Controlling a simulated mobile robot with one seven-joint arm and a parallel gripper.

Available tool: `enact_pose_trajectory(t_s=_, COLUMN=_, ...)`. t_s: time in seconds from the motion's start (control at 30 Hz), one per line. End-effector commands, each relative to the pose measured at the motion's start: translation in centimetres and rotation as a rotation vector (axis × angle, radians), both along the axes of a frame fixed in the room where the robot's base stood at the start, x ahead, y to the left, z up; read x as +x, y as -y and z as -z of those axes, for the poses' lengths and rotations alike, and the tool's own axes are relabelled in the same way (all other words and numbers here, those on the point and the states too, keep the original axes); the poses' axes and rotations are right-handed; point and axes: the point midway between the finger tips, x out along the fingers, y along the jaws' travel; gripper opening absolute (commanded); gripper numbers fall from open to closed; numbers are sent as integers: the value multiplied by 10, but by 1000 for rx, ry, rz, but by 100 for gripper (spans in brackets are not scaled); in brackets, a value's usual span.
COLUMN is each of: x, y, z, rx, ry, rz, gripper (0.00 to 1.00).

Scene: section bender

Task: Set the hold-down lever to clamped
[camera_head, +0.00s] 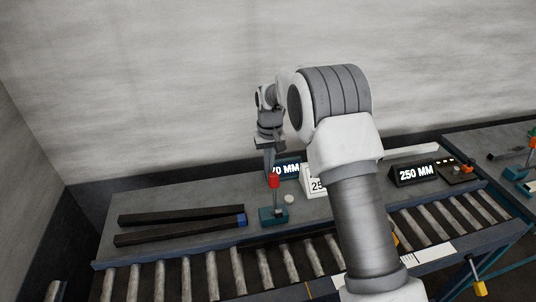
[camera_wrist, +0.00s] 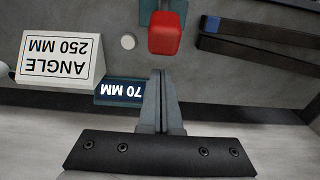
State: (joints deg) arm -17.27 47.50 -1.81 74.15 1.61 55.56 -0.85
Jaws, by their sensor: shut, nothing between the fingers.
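The hold-down lever has a red knob (camera_head: 274,181) on a thin upright stem, rising from a teal base (camera_head: 273,216) on the grey bench. The knob also shows in the wrist view (camera_wrist: 167,34), at the top centre with part of the teal base behind it. My gripper (camera_head: 270,172) points down over the bench, its tips close to the red knob. In the wrist view my gripper (camera_wrist: 160,73) has its fingers together and empty, with the tips just short of the knob. I cannot tell whether they touch it.
Two dark bars (camera_head: 170,220) lie left of the lever, one with a blue end. A "70 MM" display (camera_wrist: 121,91) and a white "ANGLE 250 MM" card (camera_wrist: 60,58) stand nearby. A "250 MM" display (camera_head: 415,174) stands further right. Rollers (camera_head: 210,272) run along the front.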

Motion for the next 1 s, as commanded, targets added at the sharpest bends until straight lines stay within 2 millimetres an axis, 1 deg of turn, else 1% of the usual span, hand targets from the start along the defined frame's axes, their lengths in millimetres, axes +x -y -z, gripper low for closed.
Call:
enact_pose_trajectory(t_s=0.1, x=-11, y=3, z=-4, rx=-1, ry=-2, rz=0, gripper=0)
enact_pose_trajectory(t_s=0.3, x=-20, y=6, z=-6, rx=-1, ry=-2, rz=0, gripper=0)
enact_pose_trajectory(t_s=0.77, x=-21, y=6, z=-6, rx=0, ry=0, rz=0, gripper=0)
enact_pose_trajectory(t_s=1.0, x=-25, y=7, z=-5, rx=11, ry=37, rz=0, gripper=0)
